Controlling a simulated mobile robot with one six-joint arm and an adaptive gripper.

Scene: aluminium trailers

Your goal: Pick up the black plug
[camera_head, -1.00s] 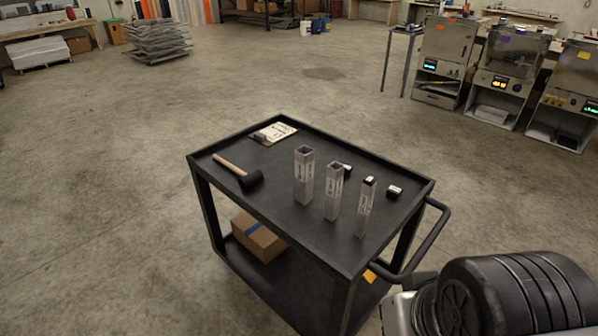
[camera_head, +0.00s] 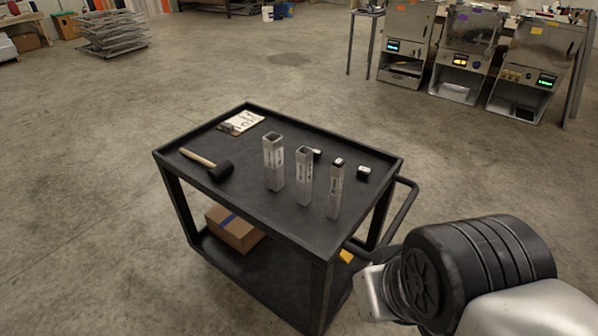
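A small black plug (camera_head: 363,174) with a pale top face lies on the black cart's top (camera_head: 240,190), right of the tubes. Another small dark plug (camera_head: 317,154) with a pale face is partly hidden behind the middle tube. Three square aluminium tubes stand upright: a tall wide one (camera_head: 274,165), a middle one (camera_head: 304,178) and a thin one (camera_head: 336,190). The thin tube has a dark and pale piece at its top. The two wider tubes look open at the top. My gripper is not in view; only part of my arm shows at lower right.
A black mallet with a wooden handle (camera_head: 200,160) and a clipboard (camera_head: 243,122) lie on the cart top. The cart has a raised rim and a handle (camera_head: 400,215) at right. A cardboard box (camera_head: 233,229) sits on its lower shelf. Floor around is clear; machines (camera_head: 462,60) stand behind.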

